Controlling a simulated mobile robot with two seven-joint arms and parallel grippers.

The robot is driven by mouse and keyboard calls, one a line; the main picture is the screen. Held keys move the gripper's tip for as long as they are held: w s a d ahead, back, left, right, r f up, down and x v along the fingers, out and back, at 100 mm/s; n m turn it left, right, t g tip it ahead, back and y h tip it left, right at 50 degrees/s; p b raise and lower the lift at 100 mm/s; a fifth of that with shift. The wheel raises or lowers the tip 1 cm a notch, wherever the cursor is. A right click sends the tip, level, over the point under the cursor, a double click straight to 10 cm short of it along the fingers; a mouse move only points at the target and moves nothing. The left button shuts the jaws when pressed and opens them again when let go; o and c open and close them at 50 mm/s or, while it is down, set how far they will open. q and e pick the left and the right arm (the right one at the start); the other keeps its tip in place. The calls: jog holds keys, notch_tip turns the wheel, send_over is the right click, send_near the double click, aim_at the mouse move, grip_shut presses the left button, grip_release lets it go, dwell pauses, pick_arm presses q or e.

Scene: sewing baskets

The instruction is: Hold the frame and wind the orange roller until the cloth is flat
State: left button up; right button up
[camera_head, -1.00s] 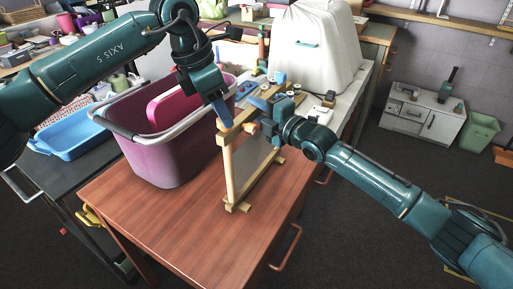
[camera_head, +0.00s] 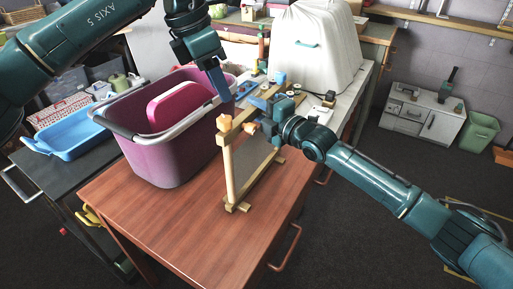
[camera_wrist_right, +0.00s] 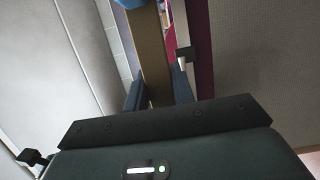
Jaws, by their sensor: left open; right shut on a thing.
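The wooden frame (camera_head: 229,172) stands upright on the brown table, its feet on the tabletop. My right gripper (camera_head: 264,113) is shut on the frame's upper part. The right wrist view shows a wooden bar (camera_wrist_right: 152,55) between its fingers. My left gripper (camera_head: 221,92) is open and empty, above and apart from the near knob, beside the basket's rim.
A purple basket (camera_head: 165,155) with a pale rim stands left of the frame, close to my left gripper. A blue tray (camera_head: 72,146) is farther left. The front of the brown table (camera_head: 190,225) is clear. A white-covered object (camera_head: 315,55) stands behind.

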pick_arm(q)
notch_tip(320, 180, up, 6)
dwell(0.5)
dwell(0.5)
pick_arm(e)
jog(key=o, duration=1)
pick_arm(q)
jog(key=shift+r+p, duration=0.8)
pick_arm(e)
jog(key=shift+v, duration=9.45)
